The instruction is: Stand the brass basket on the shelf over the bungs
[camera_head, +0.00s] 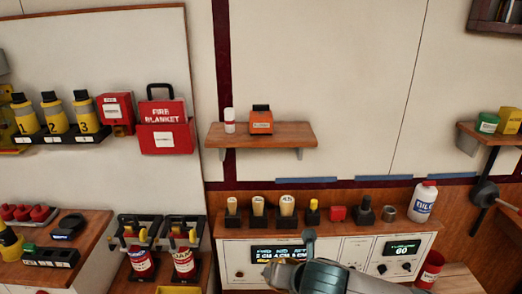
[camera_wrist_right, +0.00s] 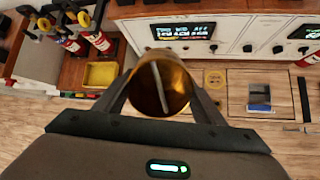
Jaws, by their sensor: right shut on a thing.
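The brass basket (camera_wrist_right: 160,88) is a gold, round, hollow vessel with a thin pale bar across its opening. My right gripper (camera_wrist_right: 163,92) is shut on it, one finger on each side. The basket does not show clearly in the head view, where my right arm comes in at the bottom, in front of the console. The wooden wall shelf (camera_head: 290,134) is above the console. Under it, on the console top, stand several cream-topped pieces in dark holders that look like the bungs (camera_head: 286,203). My left gripper is not in view.
A white-and-red bottle (camera_head: 229,121) and an orange box (camera_head: 261,121) stand on the shelf's left and middle; its right end is bare. A white jug (camera_head: 422,202) stands on the console's right end. A second shelf (camera_head: 490,135) is at the far right.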

